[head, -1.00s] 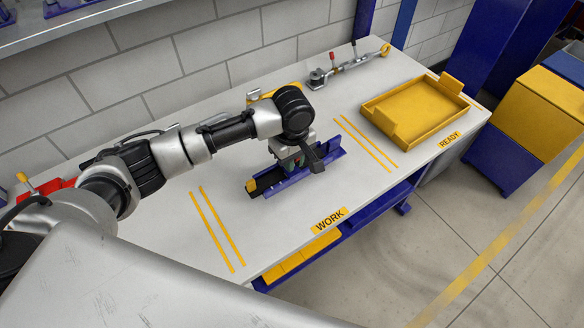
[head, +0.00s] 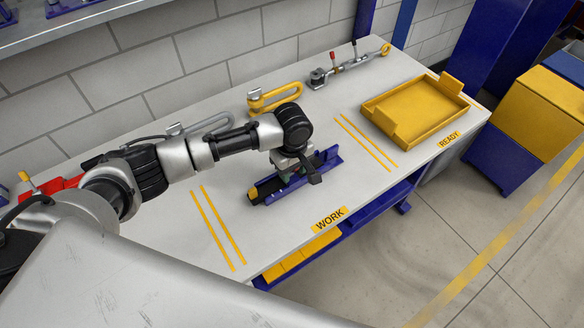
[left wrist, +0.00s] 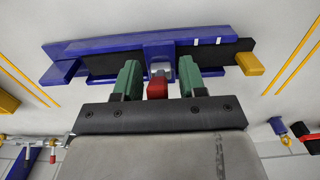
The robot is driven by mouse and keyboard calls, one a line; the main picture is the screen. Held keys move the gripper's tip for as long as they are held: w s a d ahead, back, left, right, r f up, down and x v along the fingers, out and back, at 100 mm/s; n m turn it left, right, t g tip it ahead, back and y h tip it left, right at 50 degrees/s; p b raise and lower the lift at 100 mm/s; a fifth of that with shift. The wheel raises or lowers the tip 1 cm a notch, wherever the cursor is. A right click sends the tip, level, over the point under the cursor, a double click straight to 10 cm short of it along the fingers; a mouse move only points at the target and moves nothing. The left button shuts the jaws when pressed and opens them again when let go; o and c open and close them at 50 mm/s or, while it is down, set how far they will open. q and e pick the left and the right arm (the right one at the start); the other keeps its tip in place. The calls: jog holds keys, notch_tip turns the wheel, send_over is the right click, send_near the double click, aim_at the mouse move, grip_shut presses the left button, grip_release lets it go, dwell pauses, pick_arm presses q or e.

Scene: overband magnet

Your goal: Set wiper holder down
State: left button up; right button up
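The wiper holder (head: 328,161) is a long blue rail with a black strip and a yellow end block. It lies level at the WORK area of the bench. It also shows across the top of the left wrist view (left wrist: 110,47). My left gripper (head: 288,174) is above its middle. My right gripper is out of view.
A yellow tray (head: 415,110) stands by the READY label at the right. A yellow slotted clamp (head: 275,98) and a grey tool with a red handle (head: 335,70) lie along the back. Yellow stripe pairs (head: 218,228) flank the WORK area, with clear bench around the holder.

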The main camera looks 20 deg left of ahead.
pick_arm(q)
notch_tip(320, 180, up, 12)
jog(key=shift+r, duration=0.15)
dwell(0.5)
dwell(0.5)
